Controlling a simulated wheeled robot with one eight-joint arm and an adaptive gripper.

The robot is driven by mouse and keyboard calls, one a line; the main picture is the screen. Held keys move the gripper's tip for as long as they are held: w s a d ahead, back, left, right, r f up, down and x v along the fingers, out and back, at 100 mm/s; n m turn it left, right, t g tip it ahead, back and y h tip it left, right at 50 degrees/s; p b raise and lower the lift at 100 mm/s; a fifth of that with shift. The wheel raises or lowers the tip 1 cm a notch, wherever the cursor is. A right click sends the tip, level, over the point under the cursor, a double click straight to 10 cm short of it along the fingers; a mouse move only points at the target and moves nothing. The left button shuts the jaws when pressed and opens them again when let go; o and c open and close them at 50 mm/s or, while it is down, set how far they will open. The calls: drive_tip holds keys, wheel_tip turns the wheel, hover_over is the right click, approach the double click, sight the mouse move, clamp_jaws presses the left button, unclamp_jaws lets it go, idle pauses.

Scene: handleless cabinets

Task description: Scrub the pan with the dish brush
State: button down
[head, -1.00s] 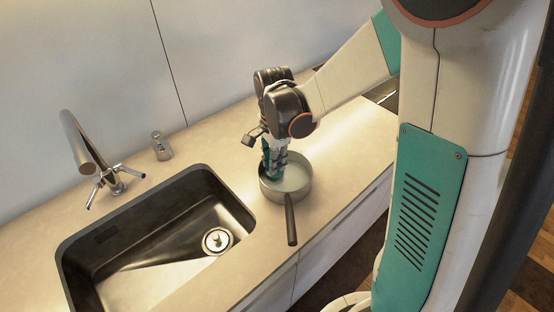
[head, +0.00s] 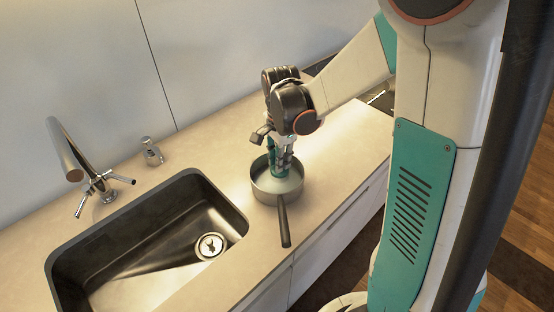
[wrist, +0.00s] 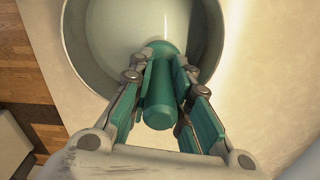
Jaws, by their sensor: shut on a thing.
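The pan (head: 262,190) is round and grey with a pale inside and a dark handle (head: 284,226) pointing toward the counter's front edge. It stands on the counter right of the sink. My gripper (head: 278,168) points down over the pan and is shut on the teal dish brush (wrist: 159,97). In the wrist view the brush's rounded teal body lies between the two fingers (wrist: 165,92), and its far end is inside the pan (wrist: 205,40). The bristles are hidden, so I cannot tell whether they touch the pan's bottom.
A dark sink (head: 150,240) with a drain lies left of the pan. A metal faucet (head: 75,160) and a small dispenser (head: 152,152) stand behind it. The beige counter (head: 345,140) is clear right of the pan. A white wall panel (head: 70,60) rises behind.

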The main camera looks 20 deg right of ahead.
drive_tip(key=shift+s+a, duration=0.1)
drive_tip(key=shift+a, duration=2.05)
drive_tip(key=shift+s+d, duration=0.3)
drive_tip(key=shift+d, duration=0.45)
drive_tip(key=shift+s+d, duration=0.35)
drive_tip(key=shift+d, duration=0.45)
drive_tip(key=shift+s+d, duration=0.3)
drive_tip(key=shift+d, duration=0.45)
drive_tip(key=shift+s+a, duration=0.2)
drive_tip(key=shift+a, duration=2)
drive_tip(key=shift+w+d+b, duration=0.15)
drive_tip(key=shift+d, duration=0.95)
drive_tip(key=shift+w+d+b, duration=0.1)
drive_tip(key=shift+d+b, duration=0.05)
drive_tip(key=shift+d, duration=0.95)
drive_tip(key=shift+s+a, duration=0.15)
drive_tip(key=shift+a, duration=2.15)
drive_tip(key=shift+d, duration=2.35)
drive_tip(key=shift+a+b, duration=0.3)
drive_tip(key=shift+a, duration=0.85)
drive_tip(key=shift+a+r, duration=0.1)
drive_tip(key=shift+a, duration=1.05)
drive_tip(key=shift+s+d, duration=0.3)
drive_tip(key=shift+d, duration=0.5)
drive_tip(key=shift+s+d, duration=0.3)
drive_tip(key=shift+d, duration=0.45)
drive_tip(key=shift+s+d, duration=0.3)
drive_tip(key=shift+d, duration=0.5)
drive_tip(key=shift+s+a, duration=0.1)
drive_tip(key=shift+a, duration=1.1)
